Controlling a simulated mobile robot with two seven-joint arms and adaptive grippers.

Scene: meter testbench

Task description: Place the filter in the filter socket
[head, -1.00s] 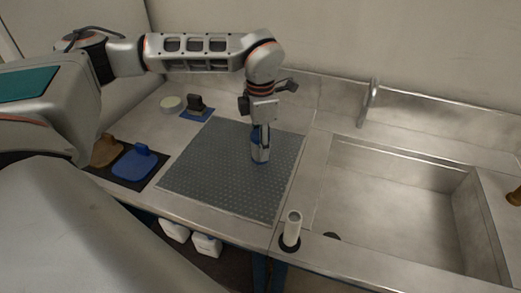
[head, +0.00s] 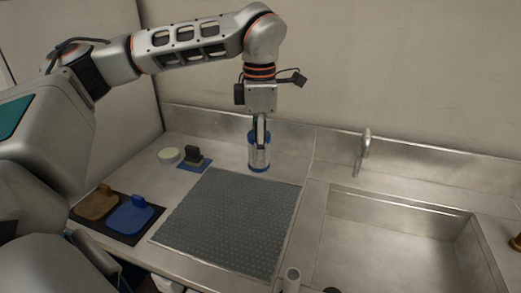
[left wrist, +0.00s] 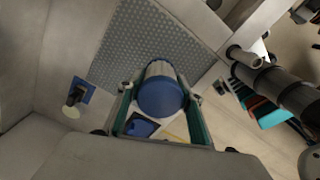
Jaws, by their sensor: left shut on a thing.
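The filter, a cylinder with a silver-white body and blue ends (head: 259,156), hangs upright from my left gripper (head: 260,138) in the head view. It appears raised, near the far edge of the grey mat. In the left wrist view its round blue end (left wrist: 160,97) lies between the fingers of my left gripper (left wrist: 162,100), which is shut on it. A white upright tube (head: 291,279) stands at the counter's front edge; I cannot tell whether it belongs to the filter socket. No socket is clearly identifiable. My right gripper is not in view.
The perforated grey mat (head: 230,220) is bare. Brown (head: 96,203) and blue (head: 131,214) handled pieces lie on a dark mat at left. A black block on a blue base (head: 194,159) and a pale round disc (head: 169,155) stand behind. A sink (head: 390,235) with a tap (head: 362,153) is right.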

